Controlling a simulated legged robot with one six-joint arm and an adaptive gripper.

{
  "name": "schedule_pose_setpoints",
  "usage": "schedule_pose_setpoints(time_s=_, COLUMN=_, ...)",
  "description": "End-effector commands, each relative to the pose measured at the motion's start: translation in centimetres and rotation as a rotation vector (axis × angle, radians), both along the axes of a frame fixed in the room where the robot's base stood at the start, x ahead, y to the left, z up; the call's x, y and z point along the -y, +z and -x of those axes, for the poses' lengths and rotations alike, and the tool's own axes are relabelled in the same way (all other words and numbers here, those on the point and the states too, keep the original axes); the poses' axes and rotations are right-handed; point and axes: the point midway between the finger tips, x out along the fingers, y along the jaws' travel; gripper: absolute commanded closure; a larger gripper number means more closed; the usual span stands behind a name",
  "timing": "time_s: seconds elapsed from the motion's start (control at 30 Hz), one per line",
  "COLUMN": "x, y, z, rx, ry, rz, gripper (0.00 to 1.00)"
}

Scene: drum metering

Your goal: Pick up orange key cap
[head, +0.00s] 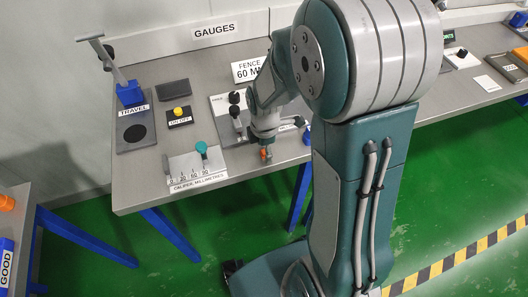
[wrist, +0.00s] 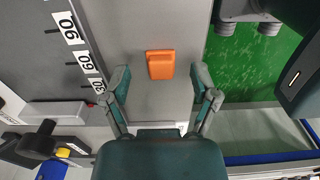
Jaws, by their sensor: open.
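The orange key cap (wrist: 160,64) lies on the grey bench top in the wrist view, a small block with a raised middle. My gripper (wrist: 160,76) is open, with one finger on each side of the cap's line and clear gaps between. The cap appears just beyond or level with the fingertips; I cannot tell the exact height. In the head view the cap (head: 266,154) is a small orange patch right below my gripper (head: 265,144), near the bench's front edge, partly covered by it.
The caliper board (head: 197,168) with a teal knob stands to the left of the cap. The FENCE sign (head: 249,69) and a gauge plate are behind. The ON/OFF box (head: 179,117) and TRAVEL stand (head: 135,128) are further left. Green floor lies past the bench edge.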

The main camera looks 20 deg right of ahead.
Motion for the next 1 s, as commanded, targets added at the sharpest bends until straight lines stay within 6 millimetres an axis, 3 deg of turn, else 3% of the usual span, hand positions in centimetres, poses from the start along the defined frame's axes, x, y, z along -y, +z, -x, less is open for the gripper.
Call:
schedule_pose_setpoints(time_s=0.23, x=-0.13, y=-0.34, z=-0.01, rx=0.001, ry=-0.001, rz=0.001, gripper=0.23)
schedule_pose_setpoints(time_s=0.27, x=-0.14, y=-0.34, z=-0.01, rx=0.001, ry=-0.001, rz=0.001, gripper=0.27)
schedule_pose_setpoints(time_s=0.3, x=-0.14, y=-0.33, z=-0.01, rx=0.001, ry=-0.001, rz=0.001, gripper=0.43)
schedule_pose_setpoints(time_s=0.47, x=-0.14, y=-0.32, z=-0.01, rx=0.001, ry=-0.001, rz=0.001, gripper=0.78)
schedule_pose_setpoints(time_s=0.5, x=-0.13, y=-0.31, z=-0.01, rx=0.001, ry=-0.001, rz=0.001, gripper=0.81)
schedule_pose_setpoints(time_s=1.0, x=-0.12, y=0.50, z=-0.06, rx=0.004, ry=-0.001, rz=0.001, gripper=0.81)
